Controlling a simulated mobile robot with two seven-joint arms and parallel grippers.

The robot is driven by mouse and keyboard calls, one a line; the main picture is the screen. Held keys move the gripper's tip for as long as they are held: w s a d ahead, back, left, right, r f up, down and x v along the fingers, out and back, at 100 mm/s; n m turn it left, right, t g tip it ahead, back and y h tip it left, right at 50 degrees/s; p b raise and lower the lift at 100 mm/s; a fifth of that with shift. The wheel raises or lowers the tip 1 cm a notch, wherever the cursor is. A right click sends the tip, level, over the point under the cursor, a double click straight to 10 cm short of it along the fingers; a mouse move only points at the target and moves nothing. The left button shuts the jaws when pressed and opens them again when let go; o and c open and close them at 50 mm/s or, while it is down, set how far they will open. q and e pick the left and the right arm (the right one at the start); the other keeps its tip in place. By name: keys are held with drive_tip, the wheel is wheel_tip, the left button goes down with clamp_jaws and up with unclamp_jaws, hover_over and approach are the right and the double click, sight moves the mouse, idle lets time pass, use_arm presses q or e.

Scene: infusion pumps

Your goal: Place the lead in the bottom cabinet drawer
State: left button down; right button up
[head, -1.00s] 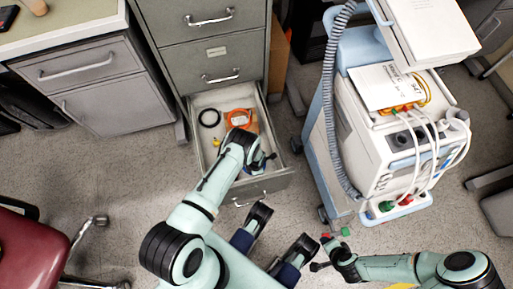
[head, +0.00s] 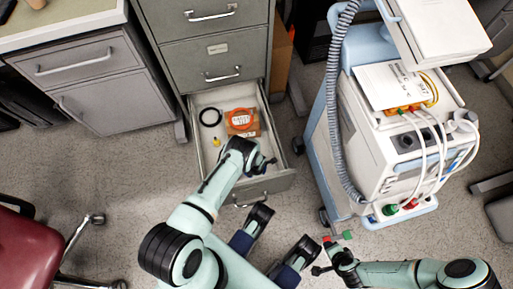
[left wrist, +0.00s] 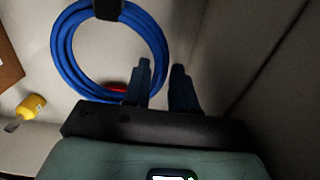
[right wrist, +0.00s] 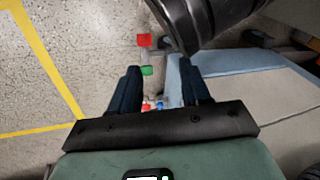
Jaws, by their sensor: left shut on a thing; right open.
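The lead is a blue coil with a dark band (left wrist: 155,30), seen in the left wrist view over the pale drawer floor. My left gripper (left wrist: 162,66) is shut on the coil's edge, which passes at its fingers. In the head view this gripper (head: 266,165) is at the front right inside the open bottom drawer (head: 197,135) of the grey cabinet, and the arm hides most of the lead. Whether the coil touches the drawer floor is unclear. My right gripper (right wrist: 160,85) is open and empty, over the floor by the machine cart.
The drawer also holds a black ring (head: 202,117), an orange coil (head: 240,116), a brown box (head: 250,131) and a yellow item (head: 217,142). A white and blue machine (head: 395,145) stands right of the drawer. A red chair (head: 28,250) is at left.

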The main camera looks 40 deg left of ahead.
use_arm(q)
drive_tip(key=shift+f+b, duration=0.35)
drive_tip(key=shift+f, duration=0.05)
use_arm(e)
drive_tip(key=shift+s+d+f+g, duration=0.15)
drive_tip(key=shift+s+f+g, duration=0.15)
drive_tip(key=shift+s+f, duration=0.5)
use_arm(q)
drive_tip(key=c, duration=0.9)
unclamp_jaws()
wheel_tip(320, 180, up, 3)
drive_tip(key=shift+w+f+p, duration=0.1)
drive_tip(key=shift+f+p, duration=0.05)
drive_tip(key=shift+p, duration=0.85)
wheel_tip(320, 180, up, 10)
drive_tip(key=p, duration=0.3)
drive_tip(key=shift+r+p, duration=0.25)
drive_tip(key=shift+p, duration=0.1)
use_arm(e)
drive_tip(key=s+a+r+y, duration=0.1)
drive_tip(key=s+a+r, duration=0.2)
drive_tip(key=r, duration=0.4)
drive_tip(key=shift+a+r+n+g, duration=0.25)
drive_tip(key=shift+a+n+g, duration=0.05)
drive_tip(key=shift+a+g, duration=0.1)
use_arm(q)
drive_tip(key=shift+r, duration=0.1)
use_arm(e)
drive_tip(key=shift+s, duration=0.1)
